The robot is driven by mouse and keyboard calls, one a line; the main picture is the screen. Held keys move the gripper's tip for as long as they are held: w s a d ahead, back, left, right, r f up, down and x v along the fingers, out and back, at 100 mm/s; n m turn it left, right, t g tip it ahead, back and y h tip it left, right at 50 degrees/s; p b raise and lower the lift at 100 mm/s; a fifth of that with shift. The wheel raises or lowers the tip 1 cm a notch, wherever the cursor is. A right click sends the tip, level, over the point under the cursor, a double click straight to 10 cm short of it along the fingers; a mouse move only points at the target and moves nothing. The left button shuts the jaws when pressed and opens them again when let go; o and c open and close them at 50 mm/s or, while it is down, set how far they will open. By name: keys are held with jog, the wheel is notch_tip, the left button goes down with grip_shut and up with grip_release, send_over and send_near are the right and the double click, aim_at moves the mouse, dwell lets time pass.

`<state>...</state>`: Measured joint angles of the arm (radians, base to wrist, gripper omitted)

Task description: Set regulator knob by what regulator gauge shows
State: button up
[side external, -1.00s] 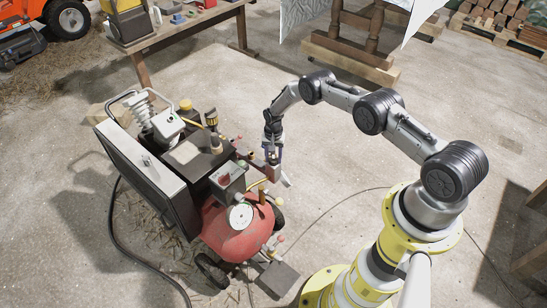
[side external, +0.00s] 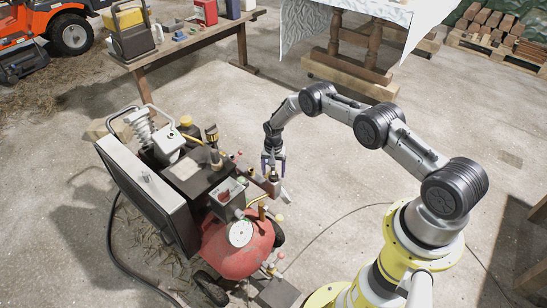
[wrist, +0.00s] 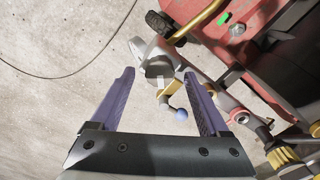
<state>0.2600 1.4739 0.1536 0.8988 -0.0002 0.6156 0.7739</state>
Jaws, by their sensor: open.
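The air compressor has a red tank (side external: 235,254). A round white-faced gauge (side external: 240,232) sits on its front; its needle and reading are too small to make out. My gripper (side external: 274,172) points down at the compressor's right side, beside the gauge.
Small ball-ended levers and pipes crowd the compressor around my gripper. A workbench (side external: 185,42) stands behind.

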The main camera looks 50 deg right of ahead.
aim_at(274, 175)
notch_tip(274, 175, up, 12)
jog(key=shift+r, duration=0.2)
dwell(0.4)
